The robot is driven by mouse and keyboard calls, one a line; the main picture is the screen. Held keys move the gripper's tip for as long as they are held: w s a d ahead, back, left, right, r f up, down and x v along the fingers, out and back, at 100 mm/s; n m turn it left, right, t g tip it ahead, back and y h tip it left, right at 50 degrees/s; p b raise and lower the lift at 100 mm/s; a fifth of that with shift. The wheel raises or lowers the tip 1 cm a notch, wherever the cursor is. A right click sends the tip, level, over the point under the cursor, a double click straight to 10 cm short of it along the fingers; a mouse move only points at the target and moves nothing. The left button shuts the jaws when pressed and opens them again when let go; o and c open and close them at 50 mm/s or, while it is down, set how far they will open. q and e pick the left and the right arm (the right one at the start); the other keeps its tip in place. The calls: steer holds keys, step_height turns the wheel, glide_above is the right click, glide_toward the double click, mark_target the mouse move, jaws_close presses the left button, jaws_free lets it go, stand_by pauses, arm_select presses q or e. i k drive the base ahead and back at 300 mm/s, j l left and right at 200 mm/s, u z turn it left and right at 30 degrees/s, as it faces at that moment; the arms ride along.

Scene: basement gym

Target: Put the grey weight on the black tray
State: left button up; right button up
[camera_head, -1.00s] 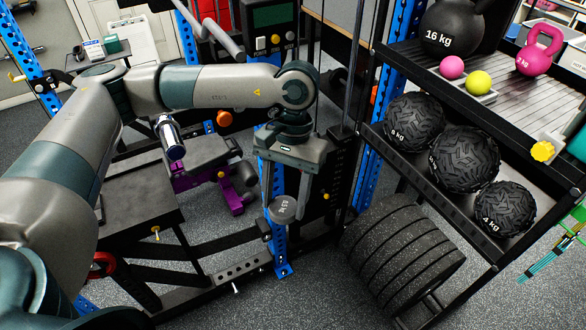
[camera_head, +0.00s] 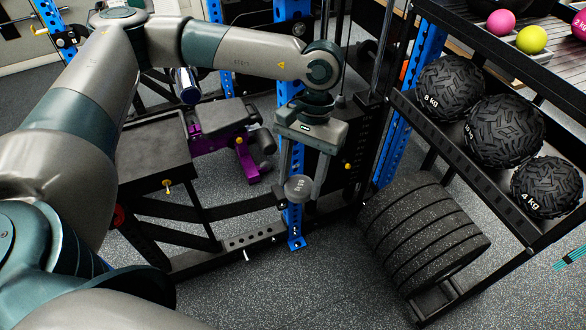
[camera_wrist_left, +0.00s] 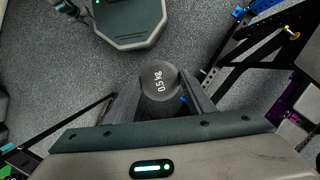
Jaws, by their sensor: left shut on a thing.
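The grey weight (camera_head: 298,188) is a small cylinder whose round end reads 0.5 kg in the left wrist view (camera_wrist_left: 159,82). My left gripper (camera_head: 302,184) is shut on it, fingers pointing down, and holds it in the air in front of the blue post. A flat black tray-like surface with a low rim, which I take as the black tray (camera_head: 150,152), is at left in the head view, on a black frame. The weight is to the right of it and apart from it. My right gripper is in neither view.
A black rack (camera_head: 480,150) with several textured balls (camera_head: 449,86) stands at right. A blue post (camera_head: 295,222) and a black frame rail (camera_head: 230,247) are close to the held weight. A purple bench (camera_head: 248,160) is behind the tray.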

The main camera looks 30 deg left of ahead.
mark_target(151, 148)
steer(key=u, duration=2.35)
steer(key=i+l, duration=0.15)
steer(key=l, duration=0.15)
steer(key=i+l, duration=0.15)
steer(key=l, duration=0.15)
steer(key=i+l, duration=0.15)
steer(key=l, duration=0.15)
